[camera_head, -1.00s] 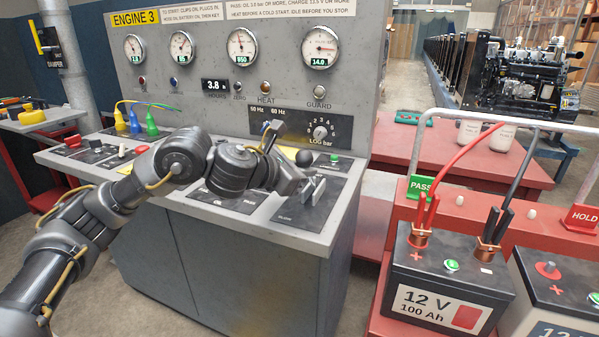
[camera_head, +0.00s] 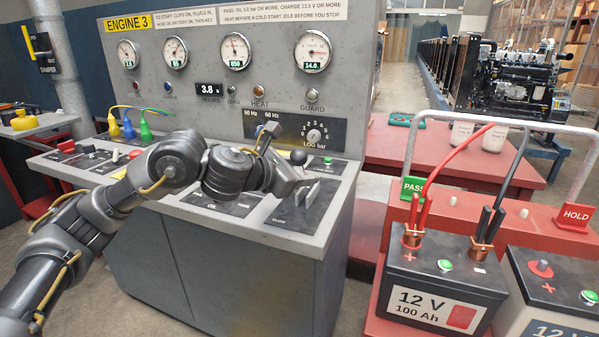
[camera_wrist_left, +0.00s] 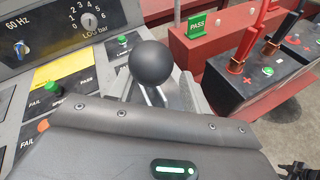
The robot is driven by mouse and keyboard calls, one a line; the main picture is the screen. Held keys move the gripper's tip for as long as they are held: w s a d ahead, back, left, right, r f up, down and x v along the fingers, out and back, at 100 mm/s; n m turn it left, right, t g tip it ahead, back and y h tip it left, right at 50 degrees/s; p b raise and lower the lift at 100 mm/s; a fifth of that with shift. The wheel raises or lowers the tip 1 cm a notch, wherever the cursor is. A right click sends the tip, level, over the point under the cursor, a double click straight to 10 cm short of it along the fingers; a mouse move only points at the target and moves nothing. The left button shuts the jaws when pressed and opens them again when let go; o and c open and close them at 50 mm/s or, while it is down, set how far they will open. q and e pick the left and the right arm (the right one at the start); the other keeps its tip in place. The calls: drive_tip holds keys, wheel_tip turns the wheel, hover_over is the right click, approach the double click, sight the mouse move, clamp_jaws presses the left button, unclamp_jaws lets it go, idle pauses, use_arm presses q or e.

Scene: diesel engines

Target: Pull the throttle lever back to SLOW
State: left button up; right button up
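The gauge panel (camera_head: 235,90) rises behind the console. A green button (camera_head: 328,160) lies right of the knob. The red bench with the PASS sign (camera_head: 413,188) and batteries (camera_head: 440,280) stands at the right, across a narrow gap. Coloured plugs (camera_head: 129,127) stand at the console's left.

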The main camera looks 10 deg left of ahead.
use_arm(q)
drive_tip(key=shift+a+f, duration=0.1)
drive_tip(key=shift+a, duration=0.15)
drive_tip(key=v, duration=1.1)
drive_tip(key=shift+p, duration=0.4)
use_arm(e)
drive_tip(key=shift+f, duration=0.7)
use_arm(q)
drive_tip(key=shift+d, duration=0.1)
drive_tip(key=shift+c, duration=0.5)
